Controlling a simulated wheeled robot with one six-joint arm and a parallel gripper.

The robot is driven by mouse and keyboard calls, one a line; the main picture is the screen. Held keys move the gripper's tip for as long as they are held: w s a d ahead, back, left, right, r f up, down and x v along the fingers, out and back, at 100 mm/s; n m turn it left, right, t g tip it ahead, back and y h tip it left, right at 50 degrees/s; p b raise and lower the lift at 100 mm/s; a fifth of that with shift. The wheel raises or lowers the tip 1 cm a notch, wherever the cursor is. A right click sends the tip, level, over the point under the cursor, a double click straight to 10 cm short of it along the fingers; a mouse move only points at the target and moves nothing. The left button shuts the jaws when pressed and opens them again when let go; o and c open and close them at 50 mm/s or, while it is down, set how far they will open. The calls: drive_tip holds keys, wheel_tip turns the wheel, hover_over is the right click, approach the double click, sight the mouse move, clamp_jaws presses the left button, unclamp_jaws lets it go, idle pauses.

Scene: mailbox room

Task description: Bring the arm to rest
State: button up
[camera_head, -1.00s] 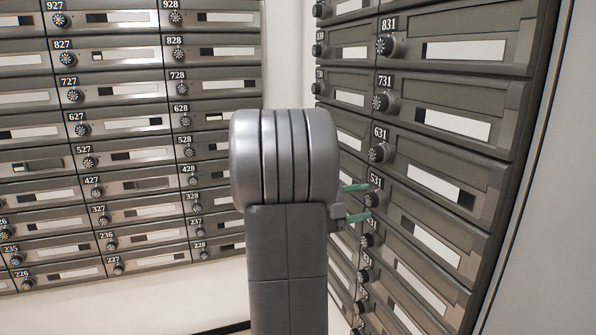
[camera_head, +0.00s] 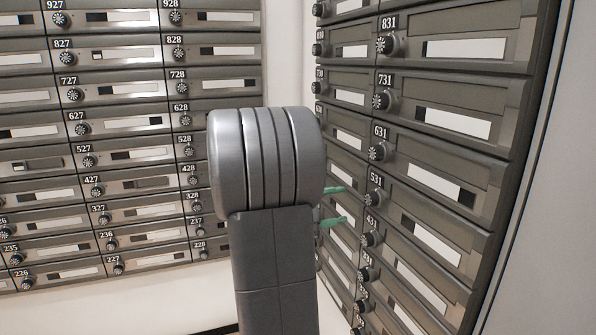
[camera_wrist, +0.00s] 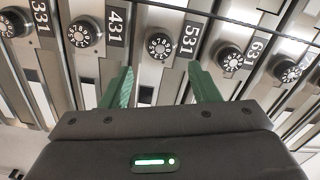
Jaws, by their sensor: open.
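My gripper (camera_head: 333,205) shows in the head view as two green fingertips to the right of my grey arm, in front of the right-hand wall of mailboxes (camera_head: 440,180). In the wrist view my gripper (camera_wrist: 160,88) is open and empty, its green fingers spread apart. The round dial of mailbox 531 (camera_wrist: 158,46) lies beyond the gap between the fingers, and the fingers do not hold it. In the head view the same dial (camera_head: 374,201) is to the right of the fingertips, with a visible gap. The rest of the gripper is hidden behind my arm.
The dials of 431 (camera_wrist: 84,33) and 631 (camera_wrist: 229,56) flank the fingers in the wrist view. A second wall of mailboxes (camera_head: 120,120) stands at the left. A pale plain wall (camera_head: 555,200) is at the far right.

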approach(368, 198)
drive_tip(key=x, duration=0.8)
drive_tip(key=shift+d+f, duration=0.1)
drive_tip(key=shift+f, duration=0.15)
drive_tip(key=shift+r+n+p, duration=0.25)
drive_tip(key=shift+n+p, duration=0.15)
drive_tip(key=shift+p, duration=0.55)
drive_tip(key=shift+n+p, duration=0.6)
drive_tip(key=shift+p, duration=0.2)
drive_tip(key=n+p, duration=0.3)
drive_tip(key=p, duration=0.2)
drive_tip(key=shift+n, duration=0.3)
drive_tip(key=n+p, duration=0.4)
drive_tip(key=p, duration=0.2)
drive_tip(key=n+p, duration=0.4)
drive_tip(key=p, duration=0.1)
drive_tip(key=shift+p, duration=0.35)
drive_tip(key=v, duration=0.1)
drive_tip(key=b+v, duration=0.1)
drive_tip(key=v, duration=0.1)
drive_tip(key=shift+s+a+f, duration=0.1)
drive_tip(key=shift+a+f, duration=0.2)
drive_tip(key=shift+a, duration=0.05)
drive_tip(key=shift+s+a+b, duration=0.2)
drive_tip(key=shift+a+b, duration=0.1)
drive_tip(key=shift+a, duration=0.15)
drive_tip(key=shift+r, duration=0.15)
